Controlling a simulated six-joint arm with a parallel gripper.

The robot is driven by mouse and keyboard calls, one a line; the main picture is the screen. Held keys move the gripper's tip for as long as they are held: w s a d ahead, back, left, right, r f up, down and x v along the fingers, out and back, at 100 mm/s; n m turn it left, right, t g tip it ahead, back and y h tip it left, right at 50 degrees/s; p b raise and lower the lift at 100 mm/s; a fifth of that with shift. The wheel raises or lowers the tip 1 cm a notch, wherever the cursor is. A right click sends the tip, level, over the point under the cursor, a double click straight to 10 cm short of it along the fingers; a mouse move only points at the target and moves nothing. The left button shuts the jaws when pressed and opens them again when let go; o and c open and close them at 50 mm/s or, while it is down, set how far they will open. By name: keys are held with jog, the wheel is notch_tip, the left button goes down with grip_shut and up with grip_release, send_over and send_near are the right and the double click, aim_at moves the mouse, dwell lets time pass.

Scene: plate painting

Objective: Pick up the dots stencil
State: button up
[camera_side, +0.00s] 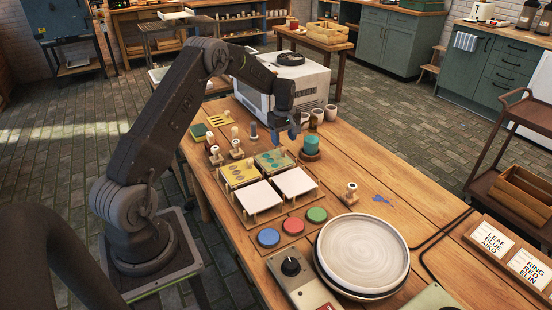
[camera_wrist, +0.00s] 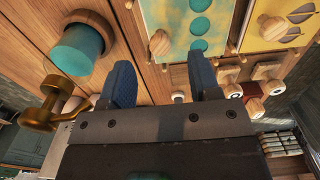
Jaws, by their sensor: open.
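The dots stencil (camera_side: 272,160) is a flat card with green-blue dots, lying in the rear right part of the wooden rack on the table. In the wrist view its teal dots (camera_wrist: 200,26) show at the top, with a round wooden knob (camera_wrist: 160,44) by its near left edge. My gripper (camera_side: 292,132) is above the table just behind the stencil, to the left of a teal pot. In the wrist view my gripper (camera_wrist: 163,75) has its two blue fingers apart with nothing held between them. The knob shows just beyond the gap; I cannot tell its distance.
The leaf stencil (camera_side: 240,173) lies left of the dots stencil. The teal pot (camera_side: 311,144) stands close on the right. Several wooden-handled tools (camera_side: 237,149) stand on the left. Two white cards (camera_side: 294,182) and a round plate (camera_side: 362,250) are in front. A kiln-like box (camera_side: 308,88) is behind.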

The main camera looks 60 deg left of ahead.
aim_at(283, 148)
jog(key=shift+a+f, duration=0.15)
jog(key=shift+f, duration=2.55)
jog(key=shift+c, duration=0.5)
grip_shut()
jog(key=shift+r, duration=0.1)
